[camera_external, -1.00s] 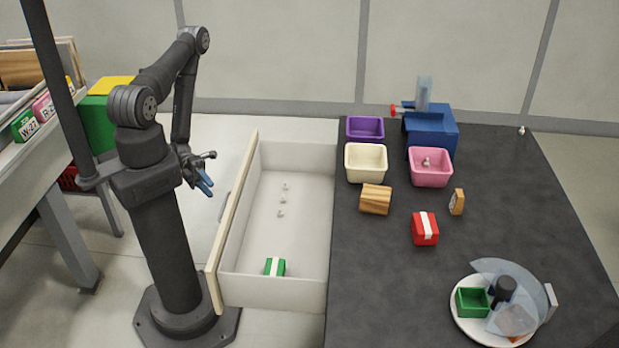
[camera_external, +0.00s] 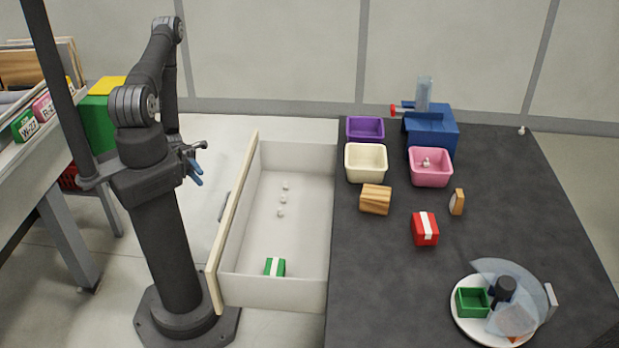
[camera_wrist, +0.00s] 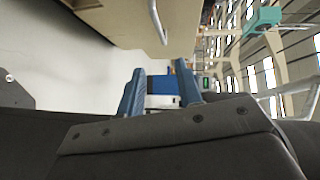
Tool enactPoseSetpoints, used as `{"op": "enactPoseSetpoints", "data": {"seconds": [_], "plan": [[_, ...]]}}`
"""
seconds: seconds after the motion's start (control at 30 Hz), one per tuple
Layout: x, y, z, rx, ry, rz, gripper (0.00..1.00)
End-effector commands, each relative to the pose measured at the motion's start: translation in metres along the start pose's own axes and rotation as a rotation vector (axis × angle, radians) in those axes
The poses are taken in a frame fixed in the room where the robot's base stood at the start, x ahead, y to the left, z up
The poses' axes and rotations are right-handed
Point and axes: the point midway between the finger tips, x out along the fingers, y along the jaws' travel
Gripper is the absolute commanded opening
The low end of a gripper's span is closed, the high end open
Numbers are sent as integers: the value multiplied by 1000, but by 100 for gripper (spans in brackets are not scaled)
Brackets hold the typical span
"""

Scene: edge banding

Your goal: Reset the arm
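My gripper (camera_external: 195,170) hangs beside my column, left of the open drawer and clear of everything. In the wrist view its two blue fingers (camera_wrist: 160,90) stand apart with nothing held between them. The upper part of my arm is folded up above the column. The open drawer (camera_external: 300,245) stands to the right of my gripper, with a green box with a white stripe (camera_external: 275,267) and several small white pieces (camera_external: 282,199) inside.
The dark table (camera_external: 390,290) holds purple (camera_external: 365,128), cream (camera_external: 366,162) and pink (camera_external: 430,167) bins, a wooden block (camera_external: 375,199), a red box (camera_external: 425,229), a blue device (camera_external: 432,132) and a white plate (camera_external: 470,328). A shelf with boxes (camera_external: 30,125) stands left of my arm.

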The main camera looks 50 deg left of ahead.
Motion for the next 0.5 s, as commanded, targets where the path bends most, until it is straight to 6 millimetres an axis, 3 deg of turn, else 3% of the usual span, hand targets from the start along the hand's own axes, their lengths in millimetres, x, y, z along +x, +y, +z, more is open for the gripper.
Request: {"op": "enactPoseSetpoints", "data": {"seconds": [0.33, 0.5], "plan": [[2, 0, 0, 0, 0, -1, 33], [15, 0, 0, -1, 3, -3, 33]]}}
